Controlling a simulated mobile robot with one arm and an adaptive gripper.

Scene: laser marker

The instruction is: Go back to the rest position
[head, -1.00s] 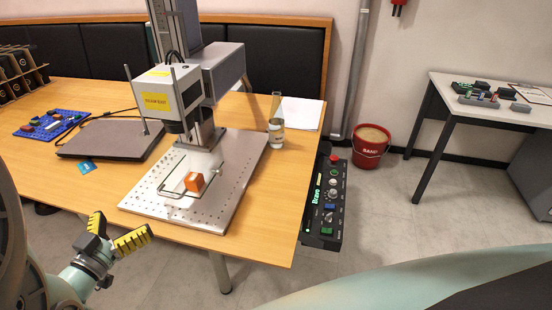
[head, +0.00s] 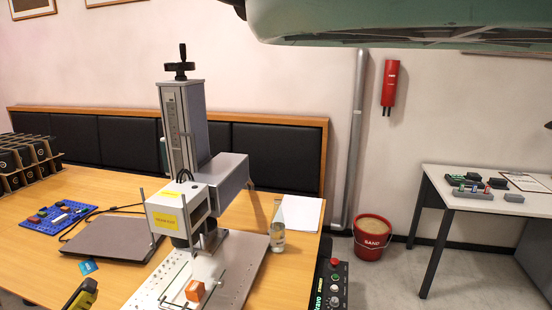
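Only one yellow-padded finger of my gripper (head: 82,294) shows, at the bottom left edge of the head view, in front of the table. The rest of the gripper is cut off below the frame, so its opening does not show. An orange block (head: 195,290) sits on the perforated metal plate (head: 247,262) under the laser marker (head: 180,212), apart from my gripper.
A red sand bucket (head: 372,237) stands on the floor, left of a white side table (head: 490,200).

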